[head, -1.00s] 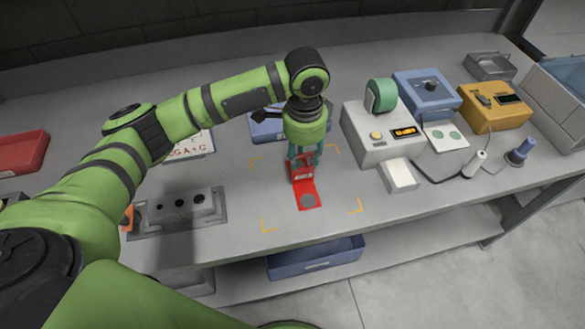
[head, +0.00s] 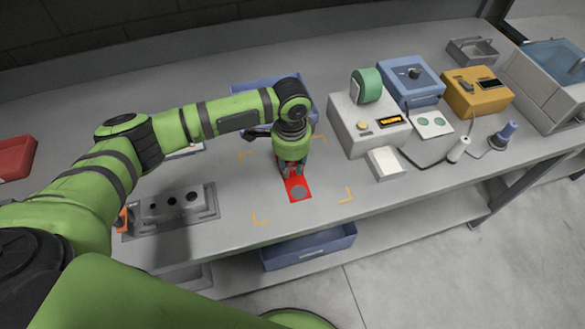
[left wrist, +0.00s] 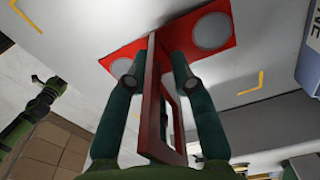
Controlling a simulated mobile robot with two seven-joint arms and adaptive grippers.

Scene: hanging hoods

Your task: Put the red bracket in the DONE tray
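The red bracket (head: 299,190) is on the bench inside orange corner marks. It has a flat foot with a grey disc and an upright plate with a window, clear in the left wrist view (left wrist: 206,30). My left gripper (head: 291,172) points down over it. In the left wrist view its fingers (left wrist: 155,62) stand either side of the upright plate, very close to it. I cannot tell whether both press on it. A blue tray (left wrist: 311,62) with the letters "NE" shows at the right of that view. My right gripper shows too small to read.
A blue tray (head: 262,84) lies behind my left arm and another (head: 310,247) is on the lower shelf. A grey fixture (head: 176,202) stands left of the bracket. A grey machine with a green roll (head: 366,86) stands to the right.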

